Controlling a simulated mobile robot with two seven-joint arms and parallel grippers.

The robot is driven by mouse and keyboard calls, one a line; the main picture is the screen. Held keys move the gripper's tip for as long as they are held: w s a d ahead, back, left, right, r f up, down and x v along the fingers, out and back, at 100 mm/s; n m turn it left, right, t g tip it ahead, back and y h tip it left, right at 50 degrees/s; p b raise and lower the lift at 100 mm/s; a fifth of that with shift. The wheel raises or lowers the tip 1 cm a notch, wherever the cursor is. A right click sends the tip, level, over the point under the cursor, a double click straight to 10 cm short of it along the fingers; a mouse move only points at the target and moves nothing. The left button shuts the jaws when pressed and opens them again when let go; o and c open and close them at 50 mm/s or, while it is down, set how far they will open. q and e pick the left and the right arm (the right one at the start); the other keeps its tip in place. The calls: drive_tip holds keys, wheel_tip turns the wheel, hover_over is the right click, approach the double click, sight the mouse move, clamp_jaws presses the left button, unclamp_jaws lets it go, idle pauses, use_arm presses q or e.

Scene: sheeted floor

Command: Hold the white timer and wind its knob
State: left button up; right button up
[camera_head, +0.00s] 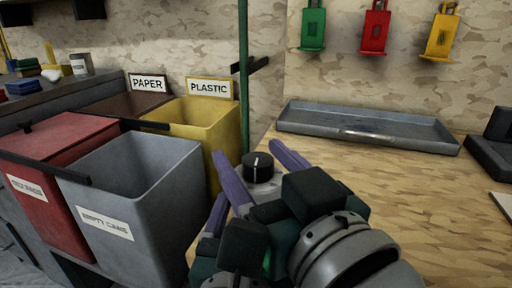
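The white timer (264,188) stands at the left end of the wooden worktop, with a black knob (258,167) on top that carries a pale mark. My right gripper (250,152) reaches in from below with its purple fingers apart, one on each side of the timer. Its dark finger blocks and wrist hide the timer's lower front. I cannot tell whether either finger touches the timer. Another purple piece (214,216) shows at the lower left, mostly hidden; it may be part of my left gripper, whose opening I cannot make out.
A grey tray (440,142) lies at the back of the worktop (430,210), which is clear in the middle. Grey (135,175), red (50,150) and yellow (215,120) bins stand left. A green post (243,70) rises behind the timer.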

drive_tip(key=shift+s+f, duration=0.1)
drive_tip(key=shift+s+d, duration=0.2)
drive_tip(key=shift+s, duration=0.1)
drive_tip(key=v, duration=1.1)
drive_tip(key=n+g+y, duration=0.4)
drive_tip(key=n+y, duration=0.1)
drive_tip(key=y, duration=0.1)
approach(246, 158)
drive_tip(key=shift+w, duration=0.65)
drive_tip(key=x, duration=1.1)
drive_tip(key=shift+w+a+f, duration=0.2)
drive_tip(key=shift+a+f, duration=0.1)
drive_tip(key=shift+f, duration=0.05)
